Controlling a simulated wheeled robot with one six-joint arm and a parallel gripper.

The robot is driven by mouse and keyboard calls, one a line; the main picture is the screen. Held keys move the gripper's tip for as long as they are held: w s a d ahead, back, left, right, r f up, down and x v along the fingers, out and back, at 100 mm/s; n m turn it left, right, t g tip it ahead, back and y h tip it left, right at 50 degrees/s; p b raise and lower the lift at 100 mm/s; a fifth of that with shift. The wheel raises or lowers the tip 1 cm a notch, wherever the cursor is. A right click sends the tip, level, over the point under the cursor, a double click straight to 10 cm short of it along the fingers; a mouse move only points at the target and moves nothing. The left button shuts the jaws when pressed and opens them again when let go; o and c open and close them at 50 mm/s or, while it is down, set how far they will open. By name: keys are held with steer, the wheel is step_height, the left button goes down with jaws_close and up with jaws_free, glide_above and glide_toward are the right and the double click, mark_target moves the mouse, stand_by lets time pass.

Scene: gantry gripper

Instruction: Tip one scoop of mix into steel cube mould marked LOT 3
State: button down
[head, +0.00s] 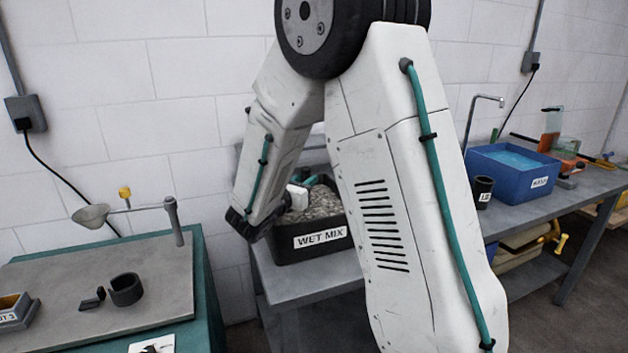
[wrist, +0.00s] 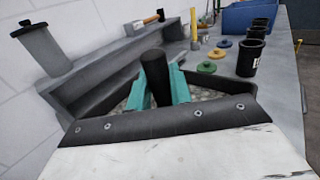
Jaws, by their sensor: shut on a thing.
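The black tub marked WET MIX (head: 321,242) stands on a grey bench, with grey speckled mix (head: 322,203) in it. My gripper (wrist: 160,86) has teal fingers, closed on an upright black handle (wrist: 154,66), which looks like the scoop's. It is over or in the tub; the scoop's bowl is hidden, so I cannot tell whether it holds mix. In the head view my arm covers most of the gripper. A small steel mould (head: 14,314) with a yellowish inside is cut off at the far left; its label seems to end in 2. No LOT 3 mark is readable.
A blue bin (head: 512,172) and a black cup (head: 482,190) stand on the right. Coloured discs (wrist: 208,67) and dark cylinders lie beyond the tub.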

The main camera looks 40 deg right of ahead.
step_height(320, 180, up, 16)
steer(key=d, duration=0.2)
steer(key=shift+s+d+f, duration=0.15)
steer(key=shift+s+d, duration=0.1)
steer(key=shift+s, duration=0.1)
stand_by(0.9)
steer(key=shift+a, duration=0.1)
stand_by(0.4)
